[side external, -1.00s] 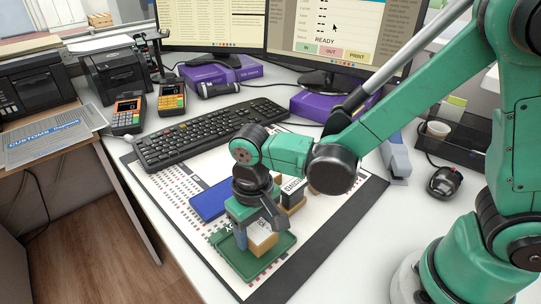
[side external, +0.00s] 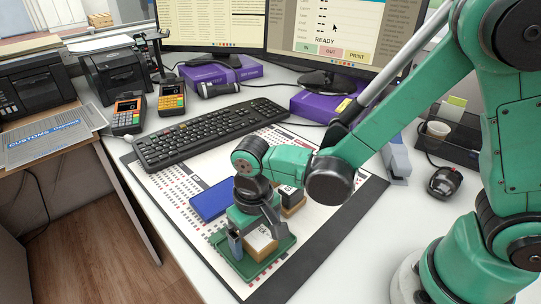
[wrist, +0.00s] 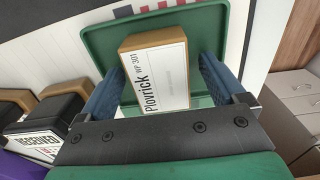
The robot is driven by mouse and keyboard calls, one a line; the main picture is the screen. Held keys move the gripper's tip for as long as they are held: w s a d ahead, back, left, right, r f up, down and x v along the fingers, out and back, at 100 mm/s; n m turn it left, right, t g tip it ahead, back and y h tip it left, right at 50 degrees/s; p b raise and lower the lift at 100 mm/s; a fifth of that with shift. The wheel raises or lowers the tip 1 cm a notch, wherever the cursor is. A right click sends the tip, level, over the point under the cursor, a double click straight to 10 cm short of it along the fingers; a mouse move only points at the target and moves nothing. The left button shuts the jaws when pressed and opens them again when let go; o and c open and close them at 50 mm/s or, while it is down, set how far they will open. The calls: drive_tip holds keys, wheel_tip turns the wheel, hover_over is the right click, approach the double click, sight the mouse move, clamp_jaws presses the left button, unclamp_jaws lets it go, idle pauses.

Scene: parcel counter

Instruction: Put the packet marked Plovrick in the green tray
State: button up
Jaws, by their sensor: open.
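The packet marked Plovrick (wrist: 158,75) is a small tan box with a white label. It lies in the green tray (wrist: 211,22), between my gripper's two blue fingers in the wrist view. The side external view shows the packet (side external: 262,243) in the green tray (side external: 283,246) too. My gripper (side external: 252,244) is open around the packet, low over the tray. In the wrist view my gripper (wrist: 162,88) has visible space beside the packet. The packet's underside is hidden.
A blue tray (side external: 210,201) lies behind the green tray on the mat. A keyboard (side external: 205,133) is farther back. The mat's front right part is clear.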

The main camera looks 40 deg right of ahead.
sight(256, 233)
wheel_tip(256, 233, up, 12)
drive_tip(key=d+t, duration=0.7)
drive_tip(key=d, duration=0.6)
drive_tip(key=shift+s+r, duration=0.4)
drive_tip(key=shift+d, duration=0.1)
idle(0.6)
